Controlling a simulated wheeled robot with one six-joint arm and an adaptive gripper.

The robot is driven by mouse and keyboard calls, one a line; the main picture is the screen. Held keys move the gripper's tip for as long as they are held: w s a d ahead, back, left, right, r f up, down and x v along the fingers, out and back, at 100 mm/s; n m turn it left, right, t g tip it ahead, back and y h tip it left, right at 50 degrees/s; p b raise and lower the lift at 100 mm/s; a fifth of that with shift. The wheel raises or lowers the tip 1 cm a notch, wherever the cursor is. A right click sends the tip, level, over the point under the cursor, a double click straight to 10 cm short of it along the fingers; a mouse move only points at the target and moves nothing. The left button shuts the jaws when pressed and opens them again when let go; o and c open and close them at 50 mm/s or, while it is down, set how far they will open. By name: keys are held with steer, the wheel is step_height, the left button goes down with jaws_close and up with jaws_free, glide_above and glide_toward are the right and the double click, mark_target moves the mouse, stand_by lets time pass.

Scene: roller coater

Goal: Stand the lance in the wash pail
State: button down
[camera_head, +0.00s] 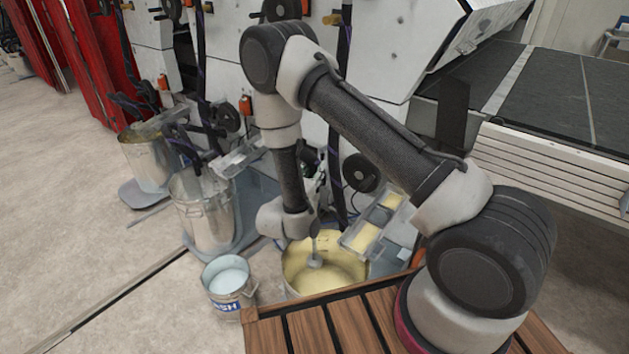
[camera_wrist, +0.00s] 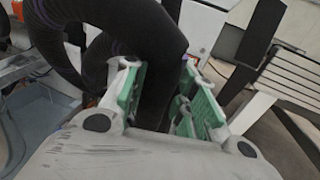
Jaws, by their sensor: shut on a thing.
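The wash pail (camera_head: 229,304) is a small metal bucket with a "WASH" label, partly cut off, and pale liquid inside. It stands on the floor left of a larger pail of yellow liquid (camera_head: 295,288). The lance (camera_head: 315,252) shows as a grey rod with a round foot, upright in the yellow pail. Its upper part is mostly hidden behind my arm in the head view. In the wrist view my gripper (camera_wrist: 162,100) has green-padded fingers shut on a thick black length of the lance (camera_wrist: 160,70). The fingers are hard to make out in the head view.
Metal drums (camera_head: 205,212) stand left of the pails, beside the white machine (camera_head: 372,60). A clear tray (camera_head: 365,235) with yellow liquid hangs close to the yellow pail's right side. A slatted wooden deck (camera_head: 320,325) is in front. Floor left of the wash pail is clear.

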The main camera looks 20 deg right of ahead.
step_height(320, 180, up, 18)
steer(key=shift+f, duration=0.2)
stand_by(0.6)
stand_by(1.3)
